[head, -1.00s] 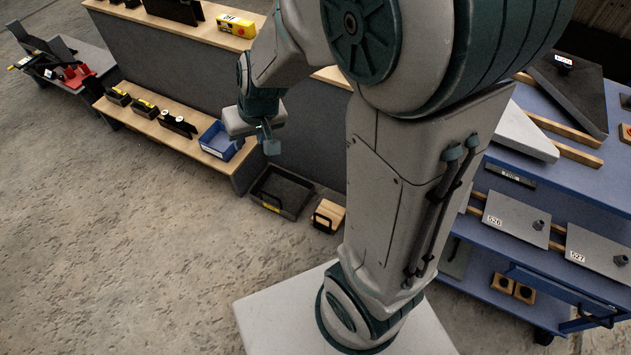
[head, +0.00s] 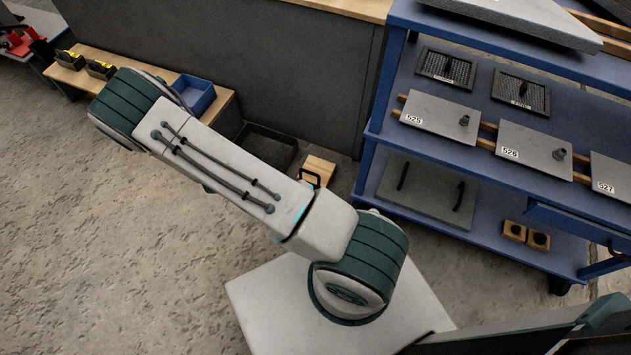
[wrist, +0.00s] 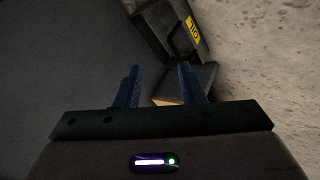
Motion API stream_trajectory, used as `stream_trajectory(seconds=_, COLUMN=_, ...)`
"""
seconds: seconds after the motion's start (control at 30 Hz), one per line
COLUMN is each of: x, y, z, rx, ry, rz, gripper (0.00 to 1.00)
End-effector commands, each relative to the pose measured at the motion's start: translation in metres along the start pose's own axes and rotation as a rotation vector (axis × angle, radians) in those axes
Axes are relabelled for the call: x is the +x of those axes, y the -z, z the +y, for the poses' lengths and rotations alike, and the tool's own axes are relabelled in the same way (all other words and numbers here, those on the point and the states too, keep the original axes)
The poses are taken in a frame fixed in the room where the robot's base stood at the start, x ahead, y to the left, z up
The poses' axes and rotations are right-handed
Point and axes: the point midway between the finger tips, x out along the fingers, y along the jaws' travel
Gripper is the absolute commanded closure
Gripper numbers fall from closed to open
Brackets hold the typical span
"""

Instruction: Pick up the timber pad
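The timber pad (head: 319,168) is a pale wooden block with a black handle on the floor, beside the dark tray (head: 268,143) at the foot of the grey partition. The gripper is hidden in the head view behind my arm.
A dark container with a yellow label (wrist: 194,30) lies just beyond the block. The blue cart (head: 372,160) stands right of the pad. A low wooden shelf (head: 226,97) with a blue bin (head: 194,93) is to its left. Concrete floor is open in front.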

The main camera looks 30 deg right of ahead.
Motion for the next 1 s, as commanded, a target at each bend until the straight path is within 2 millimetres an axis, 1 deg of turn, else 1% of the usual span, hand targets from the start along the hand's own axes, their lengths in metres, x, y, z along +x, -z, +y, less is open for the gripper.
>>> stream_trajectory(seconds=0.03, x=0.029, y=-0.022, z=-0.012, rx=-0.043, ry=-0.052, rz=0.005, gripper=0.64)
stream_trajectory(seconds=0.1, x=0.054, y=-0.042, z=-0.016, rx=-0.097, ry=-0.129, rz=0.02, gripper=0.64)
stream_trajectory(seconds=0.2, x=0.087, y=-0.07, z=-0.019, rx=-0.182, ry=-0.243, rz=0.046, gripper=0.64)
stream_trajectory(seconds=0.3, x=0.116, y=-0.098, z=-0.02, rx=-0.273, ry=-0.36, rz=0.074, gripper=0.64)
stream_trajectory(seconds=0.4, x=0.139, y=-0.122, z=-0.017, rx=-0.36, ry=-0.471, rz=0.106, gripper=0.64)
stream_trajectory(seconds=0.5, x=0.154, y=-0.141, z=-0.013, rx=-0.435, ry=-0.564, rz=0.132, gripper=0.64)
stream_trajectory(seconds=0.63, x=0.165, y=-0.155, z=-0.008, rx=-0.501, ry=-0.651, rz=0.159, gripper=0.64)
stream_trajectory(seconds=0.73, x=0.168, y=-0.16, z=-0.005, rx=-0.529, ry=-0.686, rz=0.169, gripper=0.64)
stream_trajectory(seconds=0.87, x=0.178, y=-0.159, z=0.002, rx=-0.538, ry=-0.702, rz=0.174, gripper=0.64)
stream_trajectory(seconds=1.0, x=0.199, y=-0.151, z=0.017, rx=-0.537, ry=-0.702, rz=0.173, gripper=0.64)
